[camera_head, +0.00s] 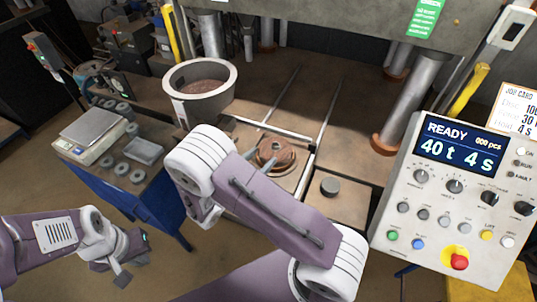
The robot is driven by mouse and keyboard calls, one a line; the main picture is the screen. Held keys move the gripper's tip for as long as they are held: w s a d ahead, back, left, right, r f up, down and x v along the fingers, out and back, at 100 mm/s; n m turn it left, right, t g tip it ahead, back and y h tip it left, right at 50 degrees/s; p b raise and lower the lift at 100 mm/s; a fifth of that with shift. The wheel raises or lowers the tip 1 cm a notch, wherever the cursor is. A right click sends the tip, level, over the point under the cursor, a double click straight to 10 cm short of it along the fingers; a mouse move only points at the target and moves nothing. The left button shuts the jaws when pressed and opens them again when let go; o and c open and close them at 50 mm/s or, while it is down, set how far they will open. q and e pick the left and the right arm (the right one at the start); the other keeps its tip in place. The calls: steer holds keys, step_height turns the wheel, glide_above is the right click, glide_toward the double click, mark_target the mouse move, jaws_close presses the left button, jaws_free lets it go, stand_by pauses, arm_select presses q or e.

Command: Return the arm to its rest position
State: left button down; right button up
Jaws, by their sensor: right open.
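My right arm (270,205) crosses the middle of the view, bent at a white joint in front of the press bed. My left arm (45,240) comes in from the left edge. My left gripper (122,272) is low over the floor, in front of the blue cabinet, and its finger gap cannot be made out.
A copper-coloured round die (275,155) sits on the press bed behind my right arm. A grey pot (200,103) of brown grain stands to its left. A scale (90,135) and several grey rings (122,169) lie on the left bench. A control panel (455,190) reading READY stands at right.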

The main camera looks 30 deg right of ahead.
steer(key=shift+b+v, duration=0.3)
steer(key=shift+v, duration=1.2)
steer(key=shift+d, duration=0.1)
